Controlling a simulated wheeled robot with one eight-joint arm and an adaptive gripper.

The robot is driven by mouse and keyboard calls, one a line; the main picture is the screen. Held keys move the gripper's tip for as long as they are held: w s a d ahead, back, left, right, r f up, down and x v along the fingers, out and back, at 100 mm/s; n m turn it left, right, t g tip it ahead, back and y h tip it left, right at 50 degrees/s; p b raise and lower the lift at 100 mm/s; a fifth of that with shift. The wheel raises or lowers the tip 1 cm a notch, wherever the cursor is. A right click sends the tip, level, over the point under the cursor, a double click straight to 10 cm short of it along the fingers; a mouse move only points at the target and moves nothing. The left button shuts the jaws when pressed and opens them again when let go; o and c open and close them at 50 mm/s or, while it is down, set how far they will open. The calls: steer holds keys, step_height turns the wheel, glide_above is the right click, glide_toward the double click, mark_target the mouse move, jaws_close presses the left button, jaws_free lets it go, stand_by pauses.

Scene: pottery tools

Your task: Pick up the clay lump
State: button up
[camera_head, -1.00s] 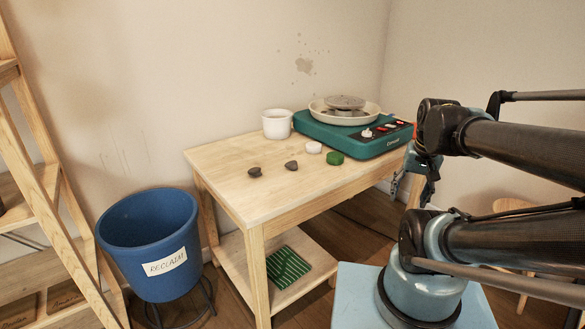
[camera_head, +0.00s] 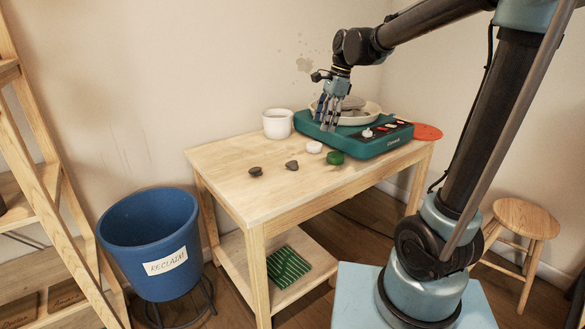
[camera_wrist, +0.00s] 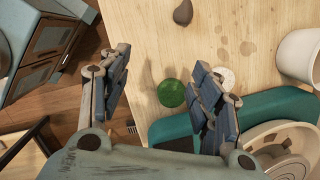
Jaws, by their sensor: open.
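Two small dark brown-grey lumps lie apart on the wooden table; one lump (camera_head: 256,171) is farther left and the other lump (camera_head: 292,165) is nearer the middle. I cannot tell for sure which is the clay lump. My gripper (camera_head: 329,116) is open and empty, pointing down above the teal pottery wheel (camera_head: 368,143), right of both lumps. Its two fingers are wide apart in the wrist view (camera_wrist: 162,62).
A green disc (camera_head: 335,158) and a white round piece (camera_head: 314,147) lie between the lumps and the wheel. A white cup (camera_head: 278,124) stands behind. The table's (camera_head: 240,197) front left is clear. A blue bin (camera_head: 150,232) and a stool (camera_head: 525,218) flank the table.

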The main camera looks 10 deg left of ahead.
steer(key=w+a+m, duration=0.2)
steer(key=a, duration=0.4)
glide_toward(292, 161)
steer(key=shift+g, duration=0.3)
steer(key=x, duration=0.9)
steer(key=shift+d, duration=0.15)
steer(key=c, duration=1.1)
